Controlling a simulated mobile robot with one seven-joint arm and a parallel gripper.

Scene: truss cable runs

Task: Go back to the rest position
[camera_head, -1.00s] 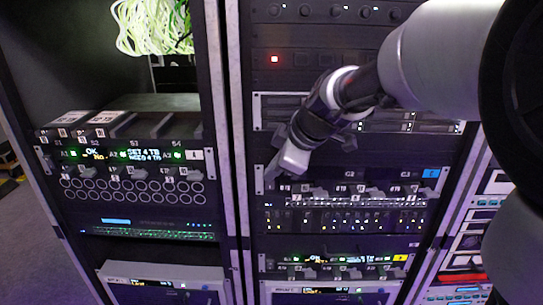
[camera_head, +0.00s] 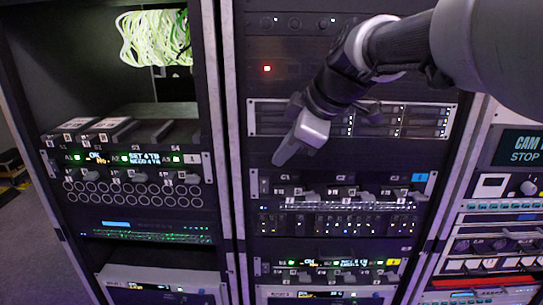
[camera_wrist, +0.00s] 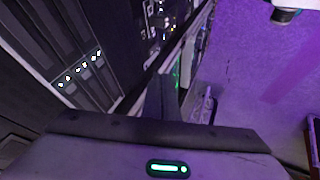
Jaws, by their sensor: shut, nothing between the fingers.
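My gripper (camera_head: 282,158) is shut and empty in the head view. It hangs in front of the middle rack, just below the silver-framed drive unit (camera_head: 440,121) and above the panel with labels C1, C2 and C3 (camera_head: 341,178). It appears clear of the rack face. My arm reaches in from the upper right. In the wrist view the shut fingers (camera_wrist: 161,95) point away from the camera, with nothing between them. My arm hides part of the rack's upper right.
A left rack holds a unit with several round ports (camera_head: 130,190) and a bundle of pale green cables (camera_head: 155,38). A right rack has a CAM STOP screen (camera_head: 524,147). Rack posts stand between them. The wrist view shows purple floor (camera_wrist: 245,75).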

